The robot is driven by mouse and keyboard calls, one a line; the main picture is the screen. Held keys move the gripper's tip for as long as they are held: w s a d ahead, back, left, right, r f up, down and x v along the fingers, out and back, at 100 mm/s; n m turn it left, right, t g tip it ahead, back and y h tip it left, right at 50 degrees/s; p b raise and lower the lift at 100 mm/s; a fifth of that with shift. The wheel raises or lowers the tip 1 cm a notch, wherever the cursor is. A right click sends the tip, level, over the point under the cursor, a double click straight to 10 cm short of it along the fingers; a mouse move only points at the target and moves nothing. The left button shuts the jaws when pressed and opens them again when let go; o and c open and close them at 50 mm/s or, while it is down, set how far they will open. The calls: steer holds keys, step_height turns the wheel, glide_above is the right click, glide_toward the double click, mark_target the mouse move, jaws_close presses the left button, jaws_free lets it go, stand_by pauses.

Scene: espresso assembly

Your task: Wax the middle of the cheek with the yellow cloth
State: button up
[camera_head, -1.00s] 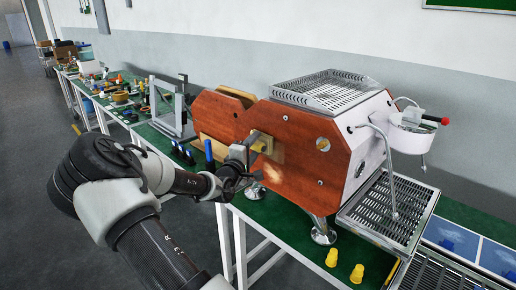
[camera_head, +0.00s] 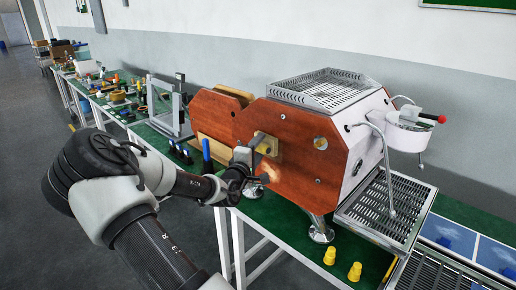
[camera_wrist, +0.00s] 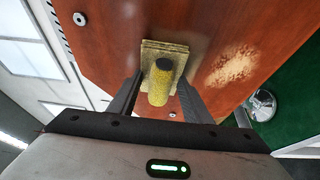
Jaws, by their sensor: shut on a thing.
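The cheek (camera_head: 292,155) is the reddish-brown wooden side panel of the espresso machine; it fills much of the wrist view (camera_wrist: 225,30). My gripper (camera_head: 258,150) is shut on the yellow cloth (camera_head: 273,147), which shows in the wrist view as a square pad (camera_wrist: 150,53) with a round yellow grip (camera_wrist: 160,82) between my two fingers. The pad lies flat at the cheek's face; I cannot tell whether it presses on it. A pale, worn-looking patch (camera_wrist: 231,68) is on the cheek beside the pad, apart from it. It also shows in the head view (camera_head: 266,175), below the pad.
A second wooden panel (camera_head: 212,112) stands left of the cheek. Blue-handled tools (camera_head: 206,155) stand near my wrist. A metal machine foot (camera_head: 320,232) and yellow cups (camera_head: 354,271) are below right on the green table. A grey frame (camera_head: 168,105) stands farther left.

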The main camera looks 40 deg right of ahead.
mark_target(266, 152)
steer(key=shift+s, duration=0.1)
steer(key=shift+s+d, duration=0.1)
steer(key=shift+s, duration=1.3)
steer(key=shift+s, duration=0.1)
steer(key=shift+s+d, duration=0.1)
steer(key=shift+s, duration=1.3)
steer(key=shift+w, duration=0.1)
steer(key=shift+w, duration=1.4)
steer(key=shift+w+a+b, duration=0.15)
steer(key=shift+w, duration=0.6)
steer(key=shift+w+a+b, duration=0.1)
steer(key=shift+w+b, duration=0.05)
steer(key=shift+w, duration=0.6)
